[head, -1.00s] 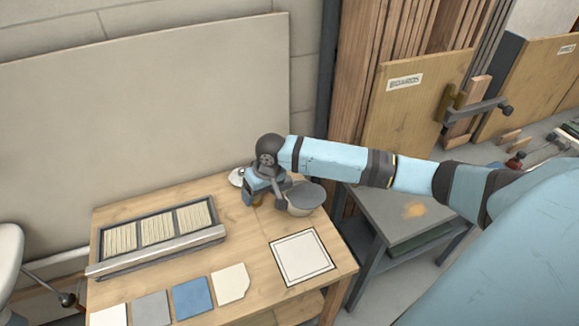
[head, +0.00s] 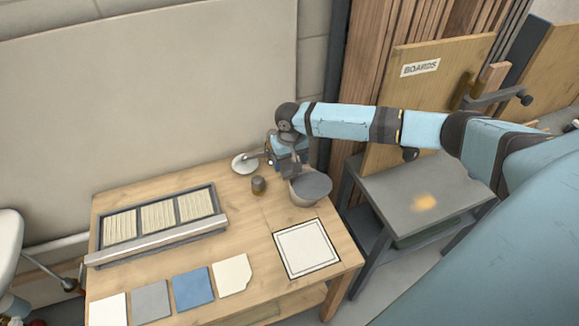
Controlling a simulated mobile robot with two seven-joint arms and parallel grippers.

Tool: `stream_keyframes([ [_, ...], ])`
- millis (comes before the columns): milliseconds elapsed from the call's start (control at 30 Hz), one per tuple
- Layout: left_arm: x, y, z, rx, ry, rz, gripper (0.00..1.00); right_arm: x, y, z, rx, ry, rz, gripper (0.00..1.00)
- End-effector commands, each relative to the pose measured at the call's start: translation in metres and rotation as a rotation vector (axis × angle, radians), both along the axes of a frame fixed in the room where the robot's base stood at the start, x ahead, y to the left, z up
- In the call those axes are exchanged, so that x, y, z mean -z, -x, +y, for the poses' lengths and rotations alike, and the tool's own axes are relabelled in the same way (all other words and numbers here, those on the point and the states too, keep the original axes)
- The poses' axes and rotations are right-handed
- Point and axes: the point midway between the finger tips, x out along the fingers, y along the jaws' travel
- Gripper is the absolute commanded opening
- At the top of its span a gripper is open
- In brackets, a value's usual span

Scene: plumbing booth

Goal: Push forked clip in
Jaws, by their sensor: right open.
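I cannot make out a forked clip in the head view. My right gripper (head: 296,174) hangs over the back right part of the wooden table, at the back left rim of a grey-topped bowl (head: 312,187). The jaws are open. The fingertips are small and partly hidden, and I cannot tell whether they touch the bowl. A small dark round pot (head: 258,184) stands on the table to the left of the gripper. My left gripper is not in view.
The wooden table (head: 250,215) holds a framed tray (head: 212,190) of ridged panels, a white disc-like base (head: 244,164), several flat tiles including a blue one (head: 193,289), and a bordered white square (head: 306,248). A grey side table (head: 405,200) stands right.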

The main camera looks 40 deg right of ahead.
Motion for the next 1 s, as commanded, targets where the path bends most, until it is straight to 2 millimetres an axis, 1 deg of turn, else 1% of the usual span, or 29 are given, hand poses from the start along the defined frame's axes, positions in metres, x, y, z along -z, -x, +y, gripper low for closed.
stream_keyframes([
  [33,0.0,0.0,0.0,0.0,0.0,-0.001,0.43,0.008,0.0,0.0,0.0,0.001,0.001,0.79],
  [100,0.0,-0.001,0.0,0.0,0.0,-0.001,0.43,0.017,0.0,0.0,0.001,0.0,0.001,0.79],
  [200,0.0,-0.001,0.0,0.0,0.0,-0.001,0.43,0.025,0.0,0.0,0.0,0.0,0.001,0.79],
  [333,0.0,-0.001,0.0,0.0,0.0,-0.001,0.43,0.03,0.0,0.0,0.0,-0.001,0.0,0.79],
  [567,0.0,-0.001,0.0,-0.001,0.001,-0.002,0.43,0.031,0.0,0.0,-0.001,-0.001,-0.001,0.79],
  [667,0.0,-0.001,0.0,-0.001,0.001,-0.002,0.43,0.03,0.0,0.0,-0.001,-0.001,-0.001,0.58],
  [700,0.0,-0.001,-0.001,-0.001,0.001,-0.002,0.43,0.03,0.0,0.0,-0.001,-0.001,-0.001,0.49],
  [767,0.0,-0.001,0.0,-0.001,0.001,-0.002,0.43,0.03,0.0,0.0,0.0,-0.001,-0.001,0.35],
  [800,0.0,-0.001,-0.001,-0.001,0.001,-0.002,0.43,0.03,0.0,0.0,0.0,-0.001,-0.001,0.26],
  [867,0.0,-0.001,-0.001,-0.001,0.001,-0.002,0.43,0.03,0.0,0.0,0.0,-0.001,-0.001,0.12],
  [900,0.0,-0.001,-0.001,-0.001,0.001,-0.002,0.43,0.03,0.0,0.0,0.0,-0.001,-0.001,0.1],
  [1000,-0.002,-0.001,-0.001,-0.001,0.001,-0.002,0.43,0.029,-0.006,-0.001,0.0,-0.001,-0.001,0.1],
])
